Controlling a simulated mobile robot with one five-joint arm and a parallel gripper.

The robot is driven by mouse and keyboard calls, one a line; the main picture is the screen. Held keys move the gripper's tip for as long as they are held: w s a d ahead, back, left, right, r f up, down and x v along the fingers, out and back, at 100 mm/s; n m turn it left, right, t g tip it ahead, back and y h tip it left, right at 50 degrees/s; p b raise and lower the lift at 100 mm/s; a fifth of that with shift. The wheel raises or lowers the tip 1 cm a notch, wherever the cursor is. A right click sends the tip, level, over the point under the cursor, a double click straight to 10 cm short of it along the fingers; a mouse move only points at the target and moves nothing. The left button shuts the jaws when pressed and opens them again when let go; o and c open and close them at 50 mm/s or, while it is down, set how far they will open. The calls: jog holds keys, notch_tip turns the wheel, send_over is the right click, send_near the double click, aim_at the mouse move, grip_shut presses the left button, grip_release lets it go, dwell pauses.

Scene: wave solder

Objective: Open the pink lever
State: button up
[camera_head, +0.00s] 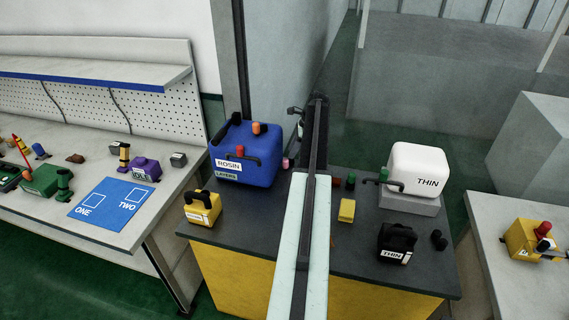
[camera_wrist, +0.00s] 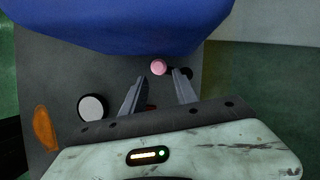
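The pink lever shows as a round pink knob (camera_wrist: 158,67) in the wrist view, beside the lower edge of the blue container (camera_wrist: 140,25). My gripper (camera_wrist: 158,75) is open, with one finger on each side below the pink knob. The knob sits just beyond the fingertips, about midway between them. Nothing is held. I cannot tell whether a finger touches the knob.
The dark table (camera_head: 250,232) also holds a yellow can (camera_head: 203,207), a white container (camera_head: 417,168) on a grey block, and a black can (camera_head: 396,243). Small red and green caps and a yellow block (camera_head: 347,210) stand right of my arm. A cluttered workbench (camera_head: 150,213) is left.

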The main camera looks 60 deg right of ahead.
aim_at(287, 160)
jog(key=b+x, duration=0.4)
jog(key=x, duration=0.2)
jog(key=shift+f+b, duration=0.15)
jog(key=shift+b, duration=0.2)
grip_shut()
jog(key=n, duration=0.1)
jog(key=s+n, duration=0.1)
jog(key=shift+d+n+g+y, duration=0.35)
jog(key=shift+n+g+y, duration=0.05)
jog(key=shift+s+n+g, duration=0.3)
jog(key=shift+s+n, duration=0.15)
jog(key=shift+n, duration=0.55)
grip_release()
jog(key=shift+r, duration=0.2)
